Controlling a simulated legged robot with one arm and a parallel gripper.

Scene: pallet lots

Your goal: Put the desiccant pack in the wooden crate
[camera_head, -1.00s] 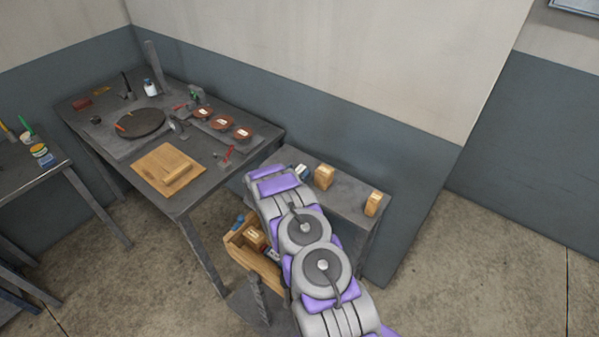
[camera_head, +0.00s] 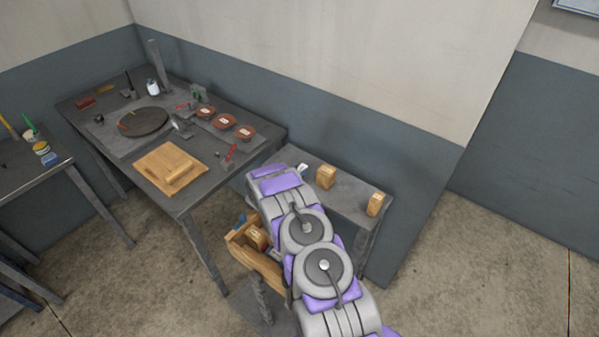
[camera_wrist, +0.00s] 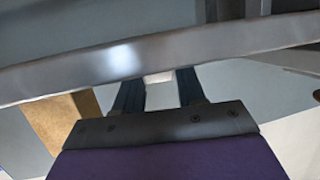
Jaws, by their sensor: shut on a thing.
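My gripper (camera_wrist: 158,88) shows in the wrist view, its two dark fingers shut on a small white thing, which looks like the desiccant pack (camera_wrist: 158,77). Only part of the pack shows. In the head view my arm hides the gripper and what it holds. The wooden crate (camera_head: 262,265) stands low beside my arm, left of it and below the small grey bench. My arm covers its right part.
The small grey bench (camera_head: 345,198) holds two wooden blocks (camera_head: 326,177) and a small white item (camera_head: 302,169) partly behind my arm. A larger dark worktable (camera_head: 205,188) with a wooden board (camera_head: 168,168) and several tools stands to the left. A grey bar crosses the wrist view close by.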

